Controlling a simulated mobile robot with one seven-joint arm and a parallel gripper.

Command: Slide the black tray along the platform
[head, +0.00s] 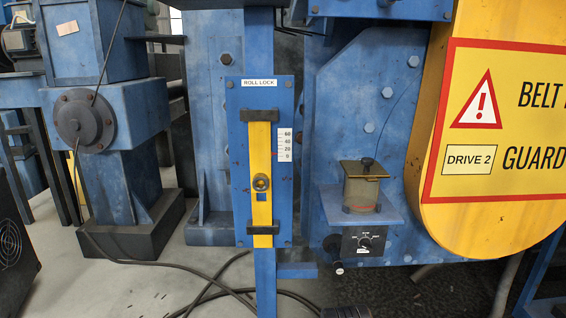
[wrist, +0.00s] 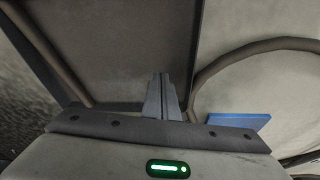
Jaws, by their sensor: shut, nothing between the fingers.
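My gripper (wrist: 162,97) shows in the wrist view with its two grey fingers together and nothing between them. Beyond the fingertips is a large dark flat panel (wrist: 130,45) with a straight right edge. I cannot tell whether this panel is the black tray, or whether the fingers touch it. In the head view no black tray can be made out with certainty. A dark ridged object (head: 345,312) is cut off at the bottom edge of the head view, and I cannot tell what it is. No platform carrying a tray is clearly visible.
The blue machine holds a yellow roll-lock bar (head: 261,165), a small shelf (head: 395,215) with a metal pot (head: 361,190), and a knob panel (head: 364,241). A yellow belt guard (head: 500,215) stands at right. Cables (head: 215,285) lie on the floor. A blue piece (wrist: 240,121) is right of my fingers.

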